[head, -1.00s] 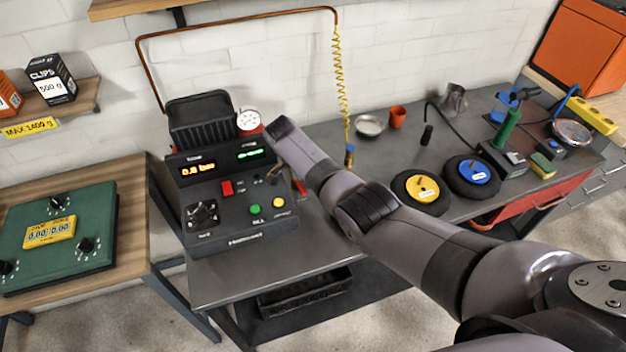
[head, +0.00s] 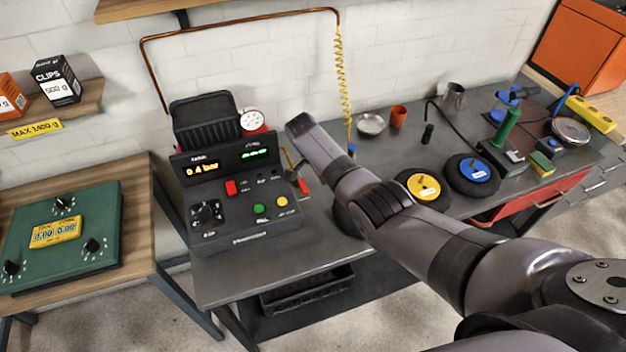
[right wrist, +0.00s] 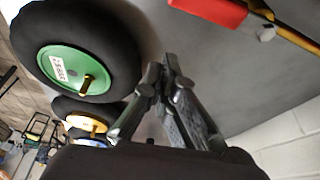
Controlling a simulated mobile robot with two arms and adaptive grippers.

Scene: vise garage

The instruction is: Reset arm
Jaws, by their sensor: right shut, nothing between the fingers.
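My right arm (head: 385,205) reaches in from the lower right across the workbench, its far end beside the compressor console (head: 240,190). My right gripper is hidden behind the arm in the head view. In the right wrist view my right gripper (right wrist: 166,80) is shut and empty, its fingertips together. A wheel with a green hub (right wrist: 68,70) lies just left of the fingers there, apart from them. A wheel with a yellow hub (right wrist: 86,122) is partly covered by the gripper. My left gripper is not in view.
The console display reads 0.4 bar. A red-handled lever (head: 304,186) is at its right side. Yellow (head: 424,186) and blue (head: 474,171) hub wheels lie on the bench (head: 230,285). A metal bowl (head: 370,125) and orange cup (head: 398,116) stand behind. A coiled yellow hose (head: 342,80) hangs down.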

